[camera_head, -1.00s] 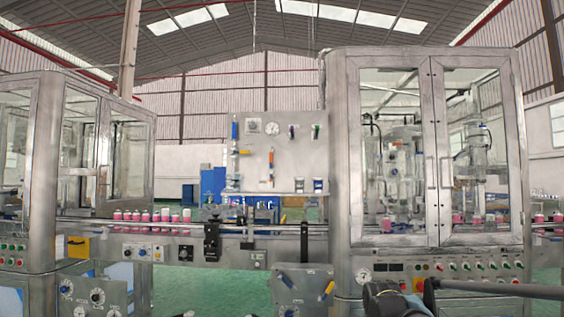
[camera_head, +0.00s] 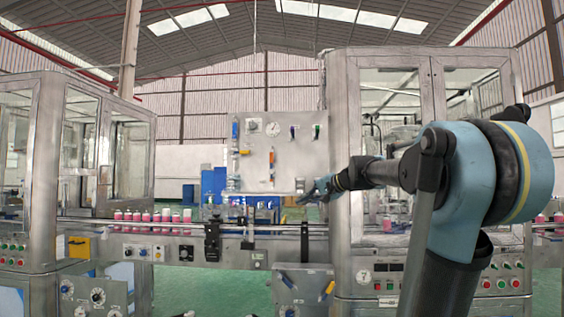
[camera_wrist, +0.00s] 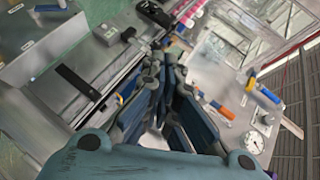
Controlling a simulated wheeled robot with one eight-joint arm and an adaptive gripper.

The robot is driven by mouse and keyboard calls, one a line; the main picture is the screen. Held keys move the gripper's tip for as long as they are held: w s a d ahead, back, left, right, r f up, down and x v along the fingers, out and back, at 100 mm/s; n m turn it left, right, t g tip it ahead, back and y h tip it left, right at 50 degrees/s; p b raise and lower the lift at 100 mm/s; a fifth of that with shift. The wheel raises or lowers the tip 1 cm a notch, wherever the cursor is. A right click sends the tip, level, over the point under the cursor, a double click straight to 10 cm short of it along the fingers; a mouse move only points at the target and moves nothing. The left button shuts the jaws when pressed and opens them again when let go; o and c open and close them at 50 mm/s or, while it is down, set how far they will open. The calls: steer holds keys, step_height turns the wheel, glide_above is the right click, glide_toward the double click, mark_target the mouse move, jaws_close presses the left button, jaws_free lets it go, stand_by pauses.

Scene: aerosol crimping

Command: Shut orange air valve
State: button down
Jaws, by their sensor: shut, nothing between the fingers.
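On the upright grey panel, an orange valve-like part (camera_head: 271,160) stands below the round gauge; it also shows in the wrist view (camera_wrist: 222,110). A second orange-yellow handle (camera_head: 328,289) sits tilted on the lower grey box. I cannot tell which of these is the air valve. My gripper (camera_head: 308,194) is shut and empty, in front of the lower right part of the panel. In the wrist view, my gripper's fingers (camera_wrist: 163,68) point toward the conveyor and the panel's lower edge, and touch no orange part.
A yellow handle (camera_head: 243,152) and a blue cylinder (camera_head: 235,130) are on the panel's left, the gauge (camera_head: 272,128) near its top. The conveyor (camera_head: 275,228) runs below, with pink-and-white cans (camera_head: 150,216) at left. A glazed cabinet (camera_head: 340,110) stands at right.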

steer(key=w+d+r+m+t+y, duration=0.15)
steer(key=w+r+m+t, duration=0.35)
steer(key=w+r, duration=1.05)
steer(key=shift+w+a+r, duration=0.35)
steer(key=shift+w+a, duration=0.6)
steer(key=shift+a, duration=0.9)
steer(key=shift+w+a+r, duration=0.3)
steer(key=shift+w+a, duration=0.65)
steer(key=shift+a, duration=0.9)
steer(key=shift+w+a+r, duration=0.35)
steer(key=shift+w+a, duration=0.6)
steer(key=shift+a, duration=0.9)
steer(key=shift+d+r+g, duration=0.1)
steer(key=shift+d+g, duration=0.05)
steer(key=shift+g, duration=0.15)
